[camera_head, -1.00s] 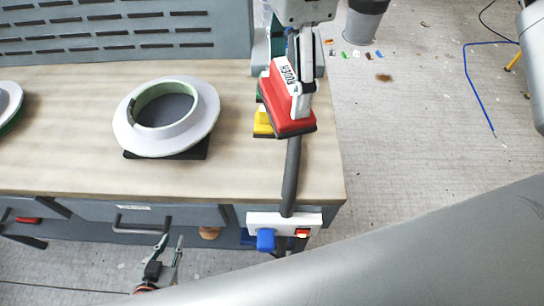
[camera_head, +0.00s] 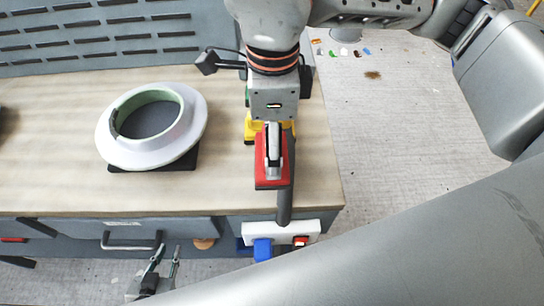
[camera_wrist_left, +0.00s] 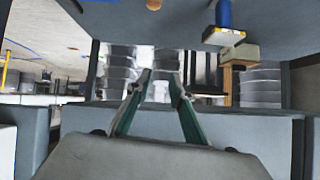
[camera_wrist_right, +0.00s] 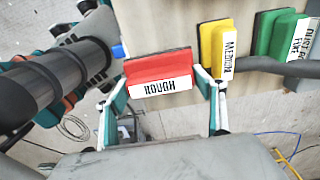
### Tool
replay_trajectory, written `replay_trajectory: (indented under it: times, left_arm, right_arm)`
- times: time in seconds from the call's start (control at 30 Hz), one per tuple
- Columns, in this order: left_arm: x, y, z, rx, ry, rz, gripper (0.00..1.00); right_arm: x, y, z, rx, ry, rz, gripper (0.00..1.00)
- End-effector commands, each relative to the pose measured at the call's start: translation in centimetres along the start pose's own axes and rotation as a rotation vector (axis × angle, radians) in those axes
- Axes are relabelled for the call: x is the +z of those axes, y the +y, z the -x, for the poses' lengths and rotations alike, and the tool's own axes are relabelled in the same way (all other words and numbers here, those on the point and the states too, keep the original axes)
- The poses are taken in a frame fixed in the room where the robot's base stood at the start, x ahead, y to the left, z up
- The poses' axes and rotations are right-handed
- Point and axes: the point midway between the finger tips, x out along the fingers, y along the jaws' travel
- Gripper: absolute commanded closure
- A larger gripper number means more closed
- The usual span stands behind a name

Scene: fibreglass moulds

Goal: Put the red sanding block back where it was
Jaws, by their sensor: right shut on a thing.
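The red sanding block (camera_head: 265,170), labelled ROUGH, is held in my right gripper (camera_head: 273,150), over the front right part of the bench top. In the right wrist view, the fingers of my right gripper (camera_wrist_right: 163,95) are closed on the two ends of the red block (camera_wrist_right: 158,70). A yellow block (camera_wrist_right: 214,48) labelled MEDIUM and a green block (camera_wrist_right: 274,35) stand in line beside it. In the head view the yellow block (camera_head: 252,128) is partly hidden by my arm. My left gripper (camera_head: 163,264) is open and empty, low in front of the bench drawers.
The bench top (camera_head: 225,190) has free room left of the red block. A white ring mould (camera_head: 190,140) sits on a black base there. A dark tube (camera_head: 285,195) runs beside the red block to a white switch box (camera_head: 285,232) at the front edge.

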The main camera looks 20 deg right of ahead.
Motion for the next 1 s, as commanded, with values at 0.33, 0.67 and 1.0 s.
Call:
replay_trajectory:
  times: [0.33, 0.67, 1.0]
  left_arm:
    - [0.0, -0.1, -0.1, -0.001, 0.001, -0.001, 0.78]
    - [-0.3, -0.1, -0.1, -0.002, 0.005, -0.001, 0.78]
    - [-0.1, -0.1, -0.2, -0.001, 0.006, 0.0, 0.78]
  right_arm:
    - [0.0, 0.0, -3.6, 0.003, 0.001, 0.0, 0.51]
    - [0.0, -0.1, -5.7, -0.002, -0.001, 0.0, 0.51]
    - [0.0, -0.1, -5.9, 0.0, 0.0, 0.001, 0.15]
